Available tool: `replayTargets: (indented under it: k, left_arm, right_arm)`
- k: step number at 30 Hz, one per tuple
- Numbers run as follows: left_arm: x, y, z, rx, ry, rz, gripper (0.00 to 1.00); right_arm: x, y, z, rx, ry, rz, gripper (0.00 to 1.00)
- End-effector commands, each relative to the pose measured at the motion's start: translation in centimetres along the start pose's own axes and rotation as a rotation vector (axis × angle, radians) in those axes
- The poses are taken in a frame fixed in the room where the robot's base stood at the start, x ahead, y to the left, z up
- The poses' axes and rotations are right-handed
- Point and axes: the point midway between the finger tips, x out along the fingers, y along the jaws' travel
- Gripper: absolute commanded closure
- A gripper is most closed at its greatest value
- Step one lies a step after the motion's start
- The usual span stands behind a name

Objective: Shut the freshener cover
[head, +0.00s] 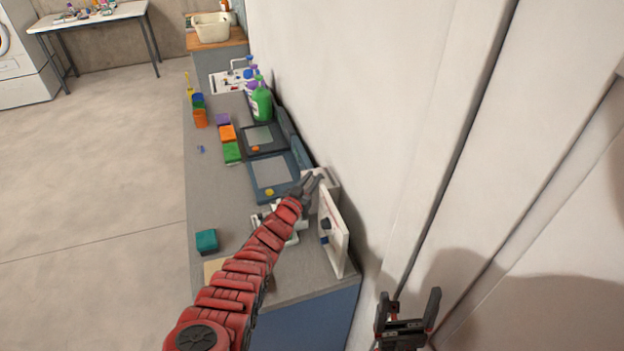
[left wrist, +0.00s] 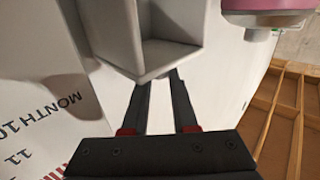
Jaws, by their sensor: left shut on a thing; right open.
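The freshener is a white boxy unit (head: 331,184) low against the wall at the bench's right edge. My left gripper (head: 313,181) reaches it from the front and partly hides it. In the left wrist view, a pale hollow cover (left wrist: 120,32) stands open towards the camera, and my left gripper's dark fingers (left wrist: 160,78) are shut at its lower edge. A pink canister with a white nozzle (left wrist: 265,12) is at the upper right, apart from the fingers. The fingertips' contact is partly hidden behind the cover. My right gripper (head: 409,296) is open and empty, near the wall.
A white panel with dark knobs (head: 334,232) stands upright at the bench's right edge. The grey bench (head: 218,180) holds two dark-framed trays, coloured blocks, a teal box (head: 206,241) and a green bottle (head: 261,103). The floor to the left is clear.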

Motion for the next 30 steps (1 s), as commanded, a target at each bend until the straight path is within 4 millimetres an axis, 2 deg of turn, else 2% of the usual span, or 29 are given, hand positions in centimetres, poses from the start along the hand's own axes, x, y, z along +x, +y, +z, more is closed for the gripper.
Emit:
replayTargets:
  k: [19, 30]
  left_arm:
    - [-0.2, -0.2, 0.2, -0.017, 0.013, 0.000, 1.00]
    - [-2.2, -2.2, 0.4, -0.163, 0.157, -0.001, 1.00]
  right_arm:
    - [-0.3, 0.0, 0.1, 0.000, 0.000, 0.000, 0.12]
    - [-2.5, -0.1, 0.4, 0.000, 0.000, 0.000, 0.12]
